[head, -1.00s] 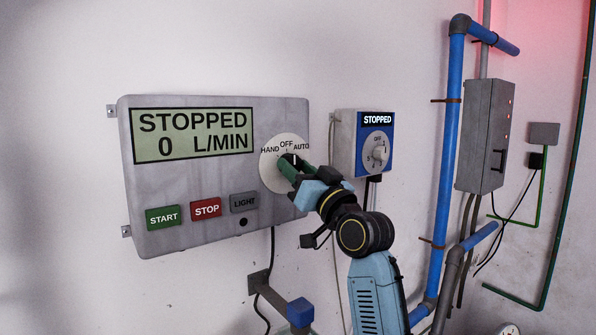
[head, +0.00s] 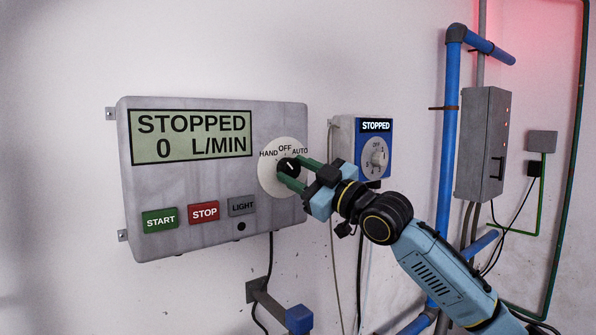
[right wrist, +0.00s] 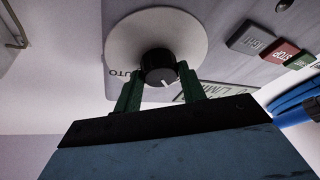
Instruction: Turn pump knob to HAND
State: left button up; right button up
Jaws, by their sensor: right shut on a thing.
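The pump knob (head: 289,164) is black with a white pointer line, on a white round dial (head: 270,180) marked HAND, OFF and AUTO. The pointer line looks tilted up and left, near OFF; its exact setting is hard to read. My right gripper (head: 290,172) is shut on the knob, a green finger on each side. In the right wrist view the knob (right wrist: 158,66) sits between the finger tips, with its white line at the lower edge. The panel display (head: 191,137) reads STOPPED, 0 L/MIN. My left gripper is not in view.
START (head: 160,221), STOP (head: 204,211) and LIGHT (head: 242,205) buttons lie left below the dial. A smaller blue-faced box (head: 361,144) with its own knob is close right of my gripper. Blue pipes (head: 450,130) and a grey cabinet (head: 483,145) stand further right.

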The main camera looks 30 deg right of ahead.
jog(key=shift+n+g+y+p, duration=0.3)
jog(key=shift+n+p, duration=0.05)
jog(key=shift+n, duration=0.35)
jog(key=o, duration=1)
jog(key=shift+c, duration=0.2)
